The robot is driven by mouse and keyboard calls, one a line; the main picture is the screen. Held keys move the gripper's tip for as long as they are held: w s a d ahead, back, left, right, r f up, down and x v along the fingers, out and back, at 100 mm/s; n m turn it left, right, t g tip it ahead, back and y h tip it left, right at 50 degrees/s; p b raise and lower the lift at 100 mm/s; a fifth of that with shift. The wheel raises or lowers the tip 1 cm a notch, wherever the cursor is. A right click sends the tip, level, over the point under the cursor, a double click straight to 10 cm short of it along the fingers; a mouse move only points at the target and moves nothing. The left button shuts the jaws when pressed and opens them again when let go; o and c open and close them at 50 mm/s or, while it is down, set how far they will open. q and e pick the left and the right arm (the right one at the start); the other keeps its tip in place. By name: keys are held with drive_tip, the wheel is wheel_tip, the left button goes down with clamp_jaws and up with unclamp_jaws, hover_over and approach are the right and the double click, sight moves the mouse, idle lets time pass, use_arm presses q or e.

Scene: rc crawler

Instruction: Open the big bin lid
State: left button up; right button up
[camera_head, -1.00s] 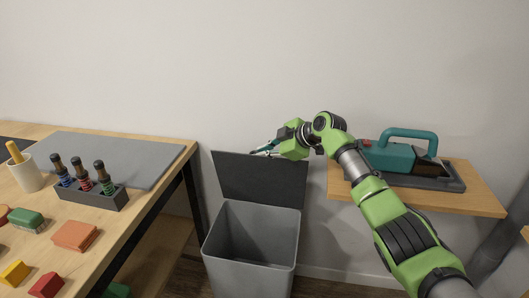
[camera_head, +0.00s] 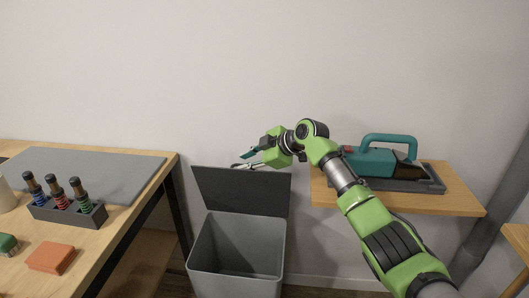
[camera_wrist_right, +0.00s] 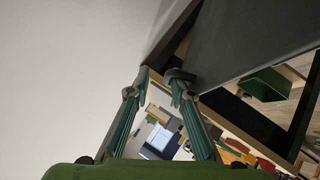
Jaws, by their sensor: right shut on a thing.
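The big grey bin (camera_head: 236,285) stands on the floor between the table and the shelf. Its dark grey lid (camera_head: 245,192) stands up and open at the back, near the wall, and the inside of the bin shows empty. My right gripper (camera_head: 243,164) is at the lid's top edge, shut on it. In the right wrist view, the right fingertips (camera_wrist_right: 160,80) meet at the corner of the lid (camera_wrist_right: 245,40), and the exact contact is hard to see. My left gripper is in neither view.
A wooden table (camera_head: 101,240) on the left holds a grey mat (camera_head: 90,172), a rack of bottles (camera_head: 83,216) and blocks. A wooden shelf (camera_head: 455,203) on the right holds a teal tool (camera_head: 375,163). The wall is close behind the lid.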

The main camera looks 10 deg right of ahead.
drive_tip(key=v, duration=1.2)
drive_tip(key=shift+w+d, duration=0.35)
drive_tip(key=shift+a, duration=0.25)
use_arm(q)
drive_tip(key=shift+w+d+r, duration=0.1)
use_arm(e)
drive_tip(key=shift+s, duration=0.15)
